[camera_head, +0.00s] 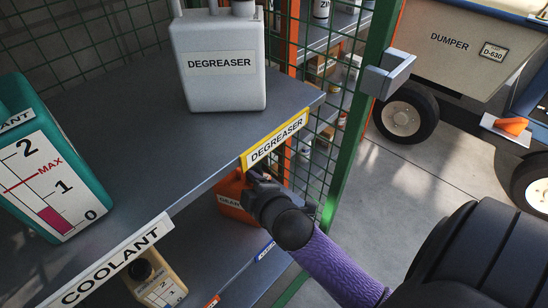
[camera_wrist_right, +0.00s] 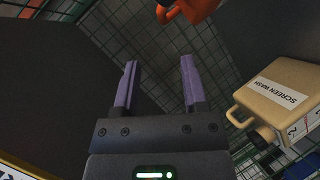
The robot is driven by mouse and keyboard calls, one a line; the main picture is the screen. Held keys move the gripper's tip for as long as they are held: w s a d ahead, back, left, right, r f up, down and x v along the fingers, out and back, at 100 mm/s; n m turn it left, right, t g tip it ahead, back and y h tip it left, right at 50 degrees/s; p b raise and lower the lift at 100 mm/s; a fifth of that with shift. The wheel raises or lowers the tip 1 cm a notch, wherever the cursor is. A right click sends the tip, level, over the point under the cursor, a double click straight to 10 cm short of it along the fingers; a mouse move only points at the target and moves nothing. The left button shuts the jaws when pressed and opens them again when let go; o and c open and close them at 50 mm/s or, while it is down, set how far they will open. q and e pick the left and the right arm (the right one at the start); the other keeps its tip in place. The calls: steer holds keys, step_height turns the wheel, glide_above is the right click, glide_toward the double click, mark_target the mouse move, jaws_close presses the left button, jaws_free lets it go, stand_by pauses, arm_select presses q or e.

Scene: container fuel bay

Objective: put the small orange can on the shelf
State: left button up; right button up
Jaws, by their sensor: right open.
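The orange can (camera_head: 233,188) is at the lower shelf level, below the edge marked DEGREASER, with a partly readable label. It also shows at the top edge of the right wrist view (camera_wrist_right: 199,9), cut off by the frame. My right gripper (camera_head: 257,176) is beside the can and hides part of it in the head view. In the wrist view the right gripper's two purple fingers (camera_wrist_right: 158,64) are apart with nothing between them, and the can is beyond their tips. The upper shelf (camera_head: 150,120) is dark grey. My left gripper is not in view.
A white degreaser jug (camera_head: 222,70) and a teal coolant jug (camera_head: 45,160) stand on the upper shelf, with bare surface between. A beige screen wash jug (camera_wrist_right: 280,100) is on the lower shelf (camera_head: 225,268). A green post (camera_head: 362,120) and mesh stand right of the shelves.

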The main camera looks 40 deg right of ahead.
steer(key=s+a+f+m+g+y, duration=0.15)
steer(key=s+f+g, duration=0.25)
steer(key=s+f, duration=0.6)
steer(key=s+d+f+m+g, duration=0.1)
steer(key=s+f+m+g, duration=0.35)
steer(key=f, duration=0.95)
steer(key=s+f+m+g, duration=0.1)
steer(key=s+f, duration=0.3)
steer(key=s, duration=0.9)
steer(key=s+f+m+g, duration=0.1)
steer(key=s+f+g, duration=0.2)
steer(key=s, duration=1)
steer(key=shift+s+f+g, duration=0.25)
steer(key=shift+f+g, duration=0.1)
steer(key=shift+g, duration=0.3)
steer(key=shift+d, duration=0.15)
